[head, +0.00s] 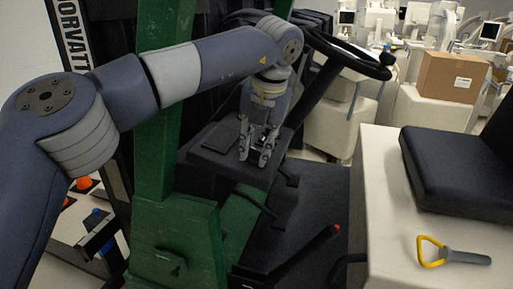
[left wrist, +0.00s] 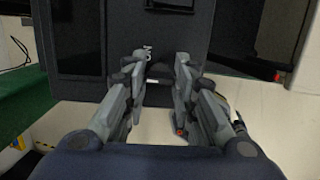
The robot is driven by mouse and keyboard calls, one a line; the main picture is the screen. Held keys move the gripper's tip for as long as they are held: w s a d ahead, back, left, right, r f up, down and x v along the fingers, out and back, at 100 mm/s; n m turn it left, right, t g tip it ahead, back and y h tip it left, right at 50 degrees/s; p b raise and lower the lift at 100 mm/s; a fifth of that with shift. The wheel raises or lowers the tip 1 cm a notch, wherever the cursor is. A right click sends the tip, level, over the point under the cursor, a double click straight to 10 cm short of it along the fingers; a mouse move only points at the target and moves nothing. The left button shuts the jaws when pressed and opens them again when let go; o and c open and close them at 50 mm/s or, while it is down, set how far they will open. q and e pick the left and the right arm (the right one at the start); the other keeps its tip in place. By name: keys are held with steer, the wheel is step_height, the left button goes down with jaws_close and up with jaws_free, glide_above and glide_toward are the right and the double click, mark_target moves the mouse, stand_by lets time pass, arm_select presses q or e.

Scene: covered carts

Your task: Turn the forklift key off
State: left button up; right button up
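The forklift's dark dash panel (head: 215,140) lies below the steering wheel. My left gripper (head: 256,160) points down at this panel, its two fingers apart with a gap between them. In the left wrist view, the open fingertips (left wrist: 161,66) face the dark panel (left wrist: 185,35). A small pale metal piece (left wrist: 148,49) shows beside the left fingertip; it may be the key, but it is too small to tell. I cannot tell whether a finger touches it. In the head view the fingers hide that spot. My right gripper is not in view.
The black steering wheel (head: 345,52) and its column stand just right of my left gripper. A green post (head: 160,120) stands behind my left arm. A red-tipped lever (head: 300,250) rises below. A black seat (head: 460,170) and a yellow-looped handle (head: 435,252) are at the right.

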arm_select(q)
steer(key=o, duration=0.3)
steer(key=shift+r, duration=0.1)
steer(key=shift+o, duration=0.2)
steer(key=v, duration=1.2)
